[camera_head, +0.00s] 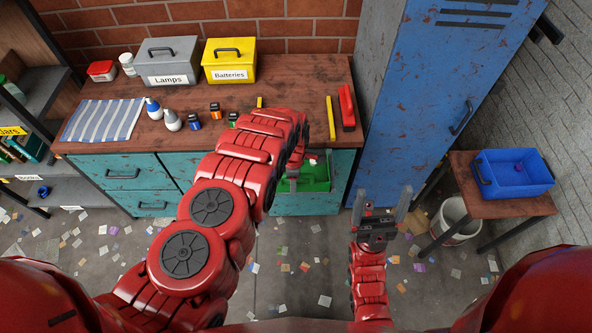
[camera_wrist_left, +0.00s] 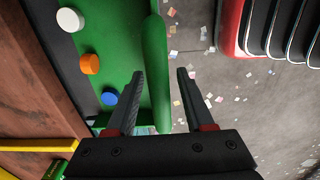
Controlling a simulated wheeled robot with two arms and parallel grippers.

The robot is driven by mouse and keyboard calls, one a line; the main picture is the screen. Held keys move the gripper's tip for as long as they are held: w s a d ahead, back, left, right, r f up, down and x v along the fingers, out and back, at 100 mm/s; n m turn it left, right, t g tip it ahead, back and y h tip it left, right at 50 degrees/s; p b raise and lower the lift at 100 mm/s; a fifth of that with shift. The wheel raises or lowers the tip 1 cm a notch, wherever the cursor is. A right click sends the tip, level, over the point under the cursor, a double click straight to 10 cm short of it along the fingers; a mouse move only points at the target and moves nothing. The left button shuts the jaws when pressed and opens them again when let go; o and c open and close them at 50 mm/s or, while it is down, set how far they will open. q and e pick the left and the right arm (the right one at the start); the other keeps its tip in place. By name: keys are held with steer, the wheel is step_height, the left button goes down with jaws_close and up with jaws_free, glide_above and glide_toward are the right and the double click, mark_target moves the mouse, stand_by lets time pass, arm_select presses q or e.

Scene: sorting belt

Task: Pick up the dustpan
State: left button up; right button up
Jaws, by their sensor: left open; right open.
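A bright green tray-like thing (camera_head: 316,178) is at the front of the bench; it may be the dustpan, but I cannot tell for sure. In the left wrist view it shows as a green panel with a rounded green bar (camera_wrist_left: 156,65) along its edge. White, orange and blue round pieces (camera_wrist_left: 90,64) lie on it. My left gripper (camera_wrist_left: 160,75) is open, its fingers on either side of the bar's lower part, with nothing seen gripped. In the head view my left arm hides part of the green thing. My right gripper (camera_head: 382,193) is open and empty above the floor.
The wooden bench (camera_head: 285,77) holds a grey Lamps box (camera_head: 168,67), a yellow Batteries box (camera_head: 230,66), bottles and a red tool (camera_head: 347,107). A blue locker (camera_head: 420,100) stands at right. A blue bin (camera_head: 515,170) sits on a small table. Scraps litter the floor.

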arm_select(q)
steer(key=shift+f, duration=0.65)
jaws_close()
